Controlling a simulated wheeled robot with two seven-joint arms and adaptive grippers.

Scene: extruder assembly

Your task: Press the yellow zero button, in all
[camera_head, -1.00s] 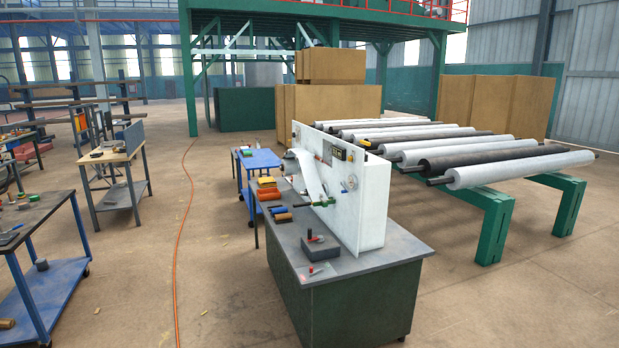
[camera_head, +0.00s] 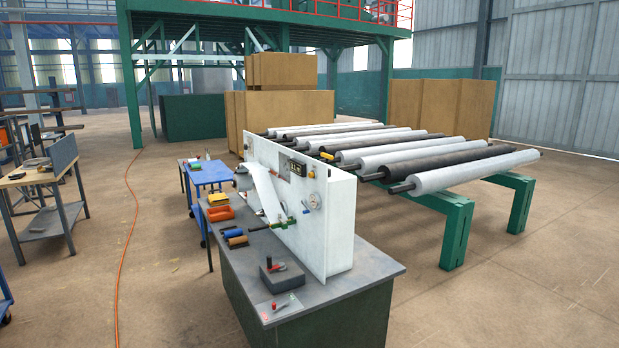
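A white upright panel unit (camera_head: 335,222) stands on a grey-topped bench (camera_head: 360,277) with a dark green base. A dark display (camera_head: 292,168) sits on the panel's face near its top, and a round gauge (camera_head: 313,201) is at its right part. Neither of my grippers is in view.
Orange and blue rolls (camera_head: 221,213) lie at the bench's left end. A grey block (camera_head: 281,273) with a red-tipped tool is on its front. A blue cart (camera_head: 208,174) stands behind left. Long rollers (camera_head: 470,172) rest on green supports (camera_head: 455,232) behind.

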